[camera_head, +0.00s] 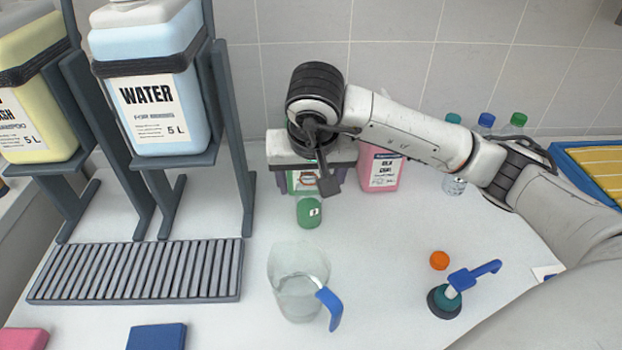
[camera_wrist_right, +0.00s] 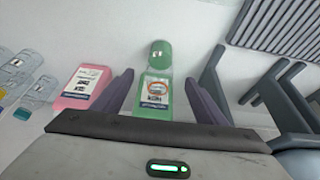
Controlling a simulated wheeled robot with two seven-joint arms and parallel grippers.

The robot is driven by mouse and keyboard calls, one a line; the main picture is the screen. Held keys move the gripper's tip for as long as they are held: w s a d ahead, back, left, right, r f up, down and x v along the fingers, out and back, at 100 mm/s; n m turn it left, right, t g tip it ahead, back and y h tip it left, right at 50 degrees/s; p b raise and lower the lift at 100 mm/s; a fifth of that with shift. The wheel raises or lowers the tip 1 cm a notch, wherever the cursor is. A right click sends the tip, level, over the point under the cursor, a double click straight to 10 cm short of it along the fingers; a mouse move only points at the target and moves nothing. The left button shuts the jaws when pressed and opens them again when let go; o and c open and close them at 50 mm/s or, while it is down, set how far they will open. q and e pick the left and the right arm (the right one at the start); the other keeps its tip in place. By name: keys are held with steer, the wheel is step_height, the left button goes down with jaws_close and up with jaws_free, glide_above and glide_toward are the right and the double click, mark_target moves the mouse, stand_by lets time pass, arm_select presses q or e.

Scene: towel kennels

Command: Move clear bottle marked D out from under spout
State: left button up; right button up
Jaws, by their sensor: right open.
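Several clear bottles with teal, blue and green caps stand at the back right in the head view; one bottle (camera_head: 454,185) shows part of its body. Clear bottles (camera_wrist_right: 38,97) also show at the left of the right wrist view. I cannot read a D on any of them. The WATER tank (camera_head: 165,110) stands on a grey stand; its spout is not visible. The slatted drip tray (camera_head: 235,270) below is empty. My right gripper (camera_head: 312,178) is open, its purple fingers on either side of a green labelled bottle (camera_wrist_right: 153,100). My left gripper is out of view.
A small green container (camera_head: 309,212) stands before the green bottle, a pink bottle (camera_head: 381,170) beside it. A clear jug (camera_head: 298,285) with a blue handle, a blue-handled pump (camera_head: 445,300) and an orange ball (camera_head: 439,260) stand nearer. A yellow tank (camera_head: 35,95) is left.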

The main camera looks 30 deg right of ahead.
mark_target(309, 202)
steer(key=x, duration=1)
steer(key=shift+s, duration=0.15)
steer(key=c, duration=1.2)
